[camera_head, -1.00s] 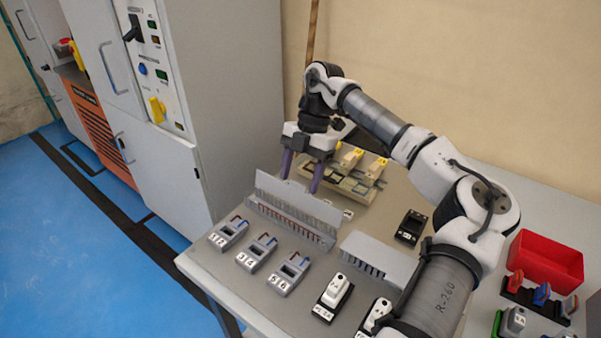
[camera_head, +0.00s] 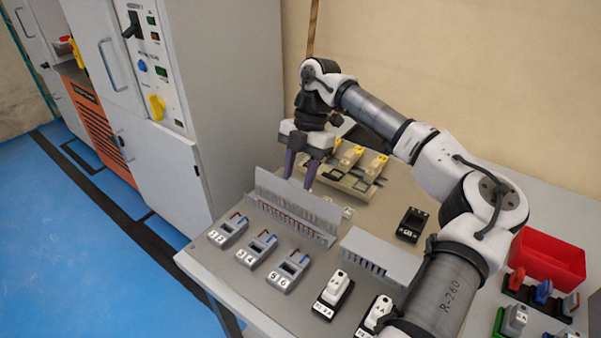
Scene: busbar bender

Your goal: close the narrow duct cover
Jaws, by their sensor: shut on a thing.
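The narrow duct cover (camera_head: 318,208) is a long thin grey flap. It stands raised along the back edge of the slotted duct (camera_head: 290,222), and the duct's row of slots and reddish wires is exposed.
A second grey duct (camera_head: 380,255) with its top covered lies to the right. Several numbered terminal blocks (camera_head: 287,272) line the front. Yellow-topped parts (camera_head: 350,158) stand behind my gripper. A red bin (camera_head: 548,255) is at the far right.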

